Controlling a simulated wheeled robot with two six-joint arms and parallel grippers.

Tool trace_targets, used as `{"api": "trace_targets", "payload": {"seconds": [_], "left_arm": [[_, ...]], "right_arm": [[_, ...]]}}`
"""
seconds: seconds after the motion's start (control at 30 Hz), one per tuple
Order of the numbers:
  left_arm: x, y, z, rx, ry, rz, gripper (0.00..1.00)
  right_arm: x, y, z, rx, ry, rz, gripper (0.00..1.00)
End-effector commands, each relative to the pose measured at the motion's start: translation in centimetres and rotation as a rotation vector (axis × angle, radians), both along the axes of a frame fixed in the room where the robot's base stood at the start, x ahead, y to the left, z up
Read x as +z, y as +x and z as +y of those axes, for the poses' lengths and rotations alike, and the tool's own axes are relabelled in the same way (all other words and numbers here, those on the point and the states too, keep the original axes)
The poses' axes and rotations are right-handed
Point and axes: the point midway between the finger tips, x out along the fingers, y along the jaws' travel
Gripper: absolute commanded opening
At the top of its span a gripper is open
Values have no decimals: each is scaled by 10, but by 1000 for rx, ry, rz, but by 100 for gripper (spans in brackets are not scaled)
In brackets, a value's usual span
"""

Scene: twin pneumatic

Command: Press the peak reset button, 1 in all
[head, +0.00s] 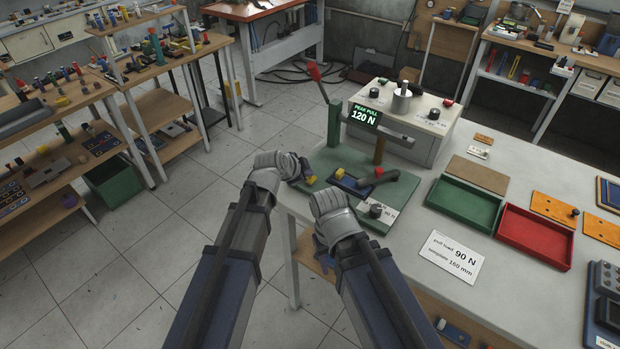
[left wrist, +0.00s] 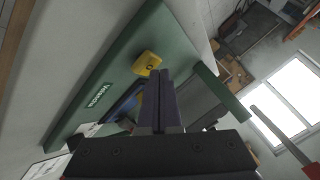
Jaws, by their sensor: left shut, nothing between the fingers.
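The green pull tester stands on the table, with a lit display (head: 364,113) reading PEAK PULL 120 N and a green base (head: 405,195). I cannot single out the peak reset button; no label for it is readable. My left gripper (head: 307,174) is at the base's left edge, partly hidden by its wrist. In the left wrist view its dark fingers (left wrist: 158,96) are shut and empty, pointing over the green base (left wrist: 125,60) beside a yellow block (left wrist: 147,64). My right wrist is at the base's front; its fingers cannot be made out.
A red-knobbed lever (head: 314,72) rises at the tester's left. A grey box (head: 425,125) with several knobs stands behind. A green tray (head: 463,206) and a red tray (head: 534,238) lie to the right. A white card (head: 450,257) reads pull load 90 N.

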Motion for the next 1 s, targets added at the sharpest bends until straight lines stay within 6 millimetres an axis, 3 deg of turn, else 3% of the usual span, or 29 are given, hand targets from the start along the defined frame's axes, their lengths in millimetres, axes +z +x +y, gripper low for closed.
{"api": "trace_targets", "payload": {"seconds": [1.0], "left_arm": [[-10,0,0,0,0,0,0]], "right_arm": [[-10,0,0,0,0,0,50]]}}
